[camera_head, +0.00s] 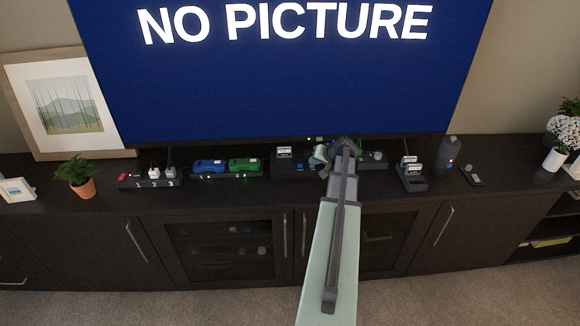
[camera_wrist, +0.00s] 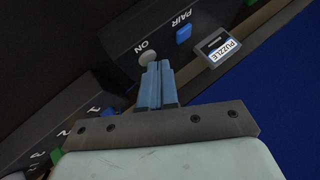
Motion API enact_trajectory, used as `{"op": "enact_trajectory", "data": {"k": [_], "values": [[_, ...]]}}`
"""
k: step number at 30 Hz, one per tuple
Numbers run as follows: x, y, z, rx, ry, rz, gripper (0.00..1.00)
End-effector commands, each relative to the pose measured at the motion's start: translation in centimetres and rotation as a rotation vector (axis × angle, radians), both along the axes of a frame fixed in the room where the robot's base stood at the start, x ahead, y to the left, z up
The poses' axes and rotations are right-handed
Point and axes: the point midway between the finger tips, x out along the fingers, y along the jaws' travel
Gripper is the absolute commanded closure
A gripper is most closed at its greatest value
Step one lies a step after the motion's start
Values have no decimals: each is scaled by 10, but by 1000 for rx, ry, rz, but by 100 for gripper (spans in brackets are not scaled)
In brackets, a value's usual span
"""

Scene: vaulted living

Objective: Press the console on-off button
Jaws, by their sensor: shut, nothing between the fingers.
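The console (camera_head: 292,171) is a black box on the cabinet top below the TV, partly hidden by my arm in the head view. In the wrist view the console (camera_wrist: 118,38) shows a round grey button (camera_wrist: 147,58) beside the word ON, and a blue button (camera_wrist: 184,34) beside PAIR. My gripper (camera_wrist: 156,66) is shut and empty, its blue fingertips right at the near edge of the grey button. I cannot tell whether they touch it. In the head view my gripper (camera_head: 321,155) is at the console's right part, mostly hidden by the arm.
The TV (camera_head: 290,85) reads NO PICTURE. A cartridge labelled PUZZLE (camera_wrist: 220,46) stands in the console. Left are a dock with blue (camera_head: 209,166) and green (camera_head: 245,165) controllers and a power strip (camera_head: 150,182). A cartridge holder (camera_head: 411,181) and grey speaker (camera_head: 449,152) stand right.

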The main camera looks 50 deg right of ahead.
Motion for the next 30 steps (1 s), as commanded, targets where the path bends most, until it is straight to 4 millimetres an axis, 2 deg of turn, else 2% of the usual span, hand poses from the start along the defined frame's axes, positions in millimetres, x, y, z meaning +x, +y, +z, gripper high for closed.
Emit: {"op": "enact_trajectory", "data": {"k": [8, 18, 30], "values": [[0, 0, 3, -1, 0, 1, 100], [0, 0, 18, -1, 0, 1, 100], [0, 0, 20, 0, 0, 0, 100]]}}
